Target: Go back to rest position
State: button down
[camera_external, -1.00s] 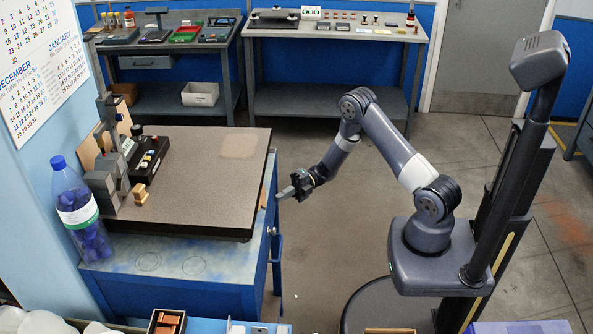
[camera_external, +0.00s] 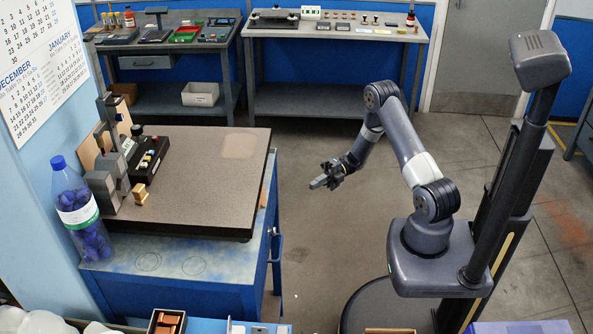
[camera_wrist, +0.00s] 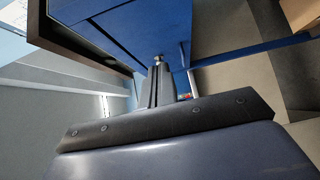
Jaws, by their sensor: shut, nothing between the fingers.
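My gripper (camera_external: 318,183) is shut and empty in the external view. It hangs in the air over the floor, to the right of the blue workbench (camera_external: 180,268) and clear of its edge. My arm is bent, with its elbow raised above and right of the gripper. In the wrist view my gripper (camera_wrist: 158,62) shows as two dark fingers together, with the blue bench side (camera_wrist: 140,25) beyond them.
The bench carries a dark-edged board (camera_external: 205,185) with a black device (camera_external: 150,158) on it. A bottle with a blue cap (camera_external: 75,205) stands at the left. Two grey tables (camera_external: 335,29) line the back wall. The floor around the gripper is clear.

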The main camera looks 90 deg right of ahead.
jog(key=w+d+x, duration=0.2)
jog(key=x, duration=1.1)
jog(key=shift+p, duration=0.3)
jog(key=shift+d, duration=0.1)
jog(key=s+d, duration=0.5)
jog(key=s, duration=0.4)
jog(key=shift+s, duration=0.2)
